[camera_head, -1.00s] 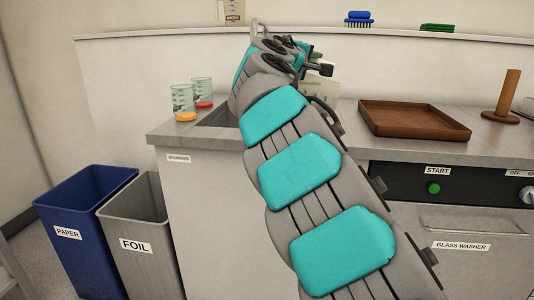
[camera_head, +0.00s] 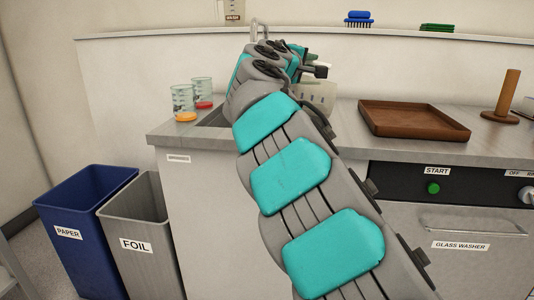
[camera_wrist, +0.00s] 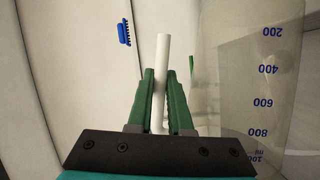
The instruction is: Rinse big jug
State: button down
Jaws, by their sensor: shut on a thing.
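The big jug (camera_head: 319,94) is translucent and shows partly behind my arm, above the back of the counter. In the wrist view the jug (camera_wrist: 245,75) fills the right side, with blue marks running from 200 at the top of the picture to 1000 at the bottom. My gripper (camera_wrist: 160,80) has green fingers shut on the jug's pale handle (camera_wrist: 162,50). In the head view the fingers are mostly hidden by my wrist. The sink (camera_head: 214,118) is largely covered by my arm. A tap (camera_head: 259,27) rises behind my wrist.
Two beakers, with orange (camera_head: 184,104) and red (camera_head: 203,93) contents, stand left of the sink. A brown tray (camera_head: 413,121) and a wooden post (camera_head: 506,97) stand right. A blue brush (camera_head: 359,19) and green sponge (camera_head: 437,28) sit on the ledge. Bins stand at left.

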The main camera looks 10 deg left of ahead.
jog(key=shift+a+n+p, duration=0.4)
jog(key=shift+a+p, duration=0.05)
jog(key=shift+a, duration=0.2)
dwell(0.9)
jog(key=shift+f, duration=0.1)
